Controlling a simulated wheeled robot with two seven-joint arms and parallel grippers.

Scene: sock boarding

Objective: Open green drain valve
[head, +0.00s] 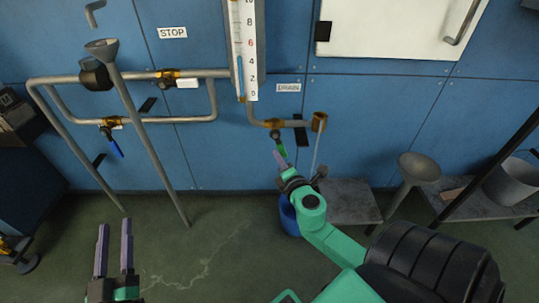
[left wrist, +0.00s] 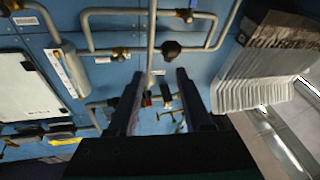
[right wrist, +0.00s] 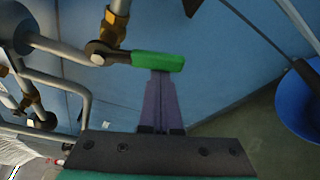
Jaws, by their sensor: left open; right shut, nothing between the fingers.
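The drain valve (head: 275,124) is a brass fitting on the pipe below the DRAIN label (head: 288,87). Its green handle (head: 281,149) points down and slightly right in the head view. In the right wrist view the green handle (right wrist: 158,62) lies roughly level, running right from its dark lever. My right gripper (head: 282,163) is shut and empty. Its purple fingertips (right wrist: 161,75) are right at the handle's edge; I cannot tell whether they touch. A thin pale line, like a water stream, runs down from the brass spout (head: 319,122). My left gripper (head: 115,230) is open and empty, low at the left.
A blue bucket (head: 289,214) stands on the floor, partly hidden by my right arm. A gauge (head: 244,45) hangs above the valve. A blue-handled valve (head: 116,146) is on the left pipes. A grey funnel stand (head: 420,168) is at the right.

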